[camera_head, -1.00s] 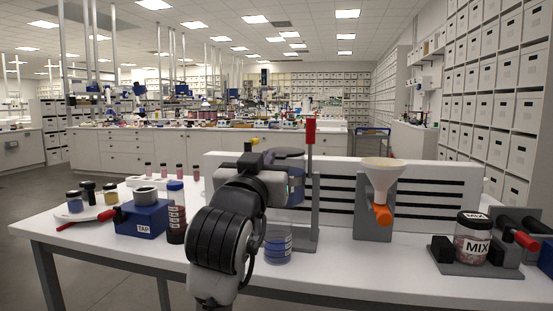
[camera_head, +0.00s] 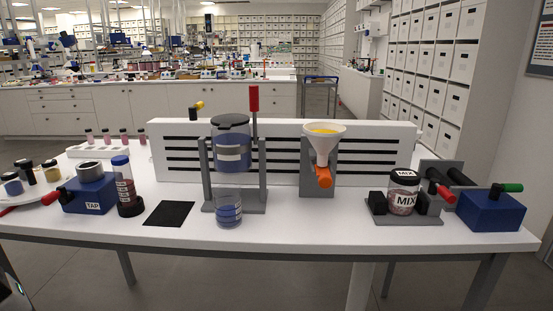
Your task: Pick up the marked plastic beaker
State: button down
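The marked plastic beaker (camera_head: 228,211) is small and clear, with printed marks on its wall and a blue look inside. It stands upright at the front of the grey stand, below a larger clear vessel with a dark lid (camera_head: 231,143). I cannot tell whether the blue is liquid in the beaker. Nothing grips the beaker and its front is in full view. My gripper is not in view.
A funnel (camera_head: 323,140) with an orange valve, a MIX jar (camera_head: 403,193) and a blue box (camera_head: 491,211) are to the right.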

aim_at(227, 205)
jog(key=l+u, duration=0.15)
jog(key=l, duration=1.85)
jog(key=i+j, duration=0.25)
jog(key=i, duration=0.15)
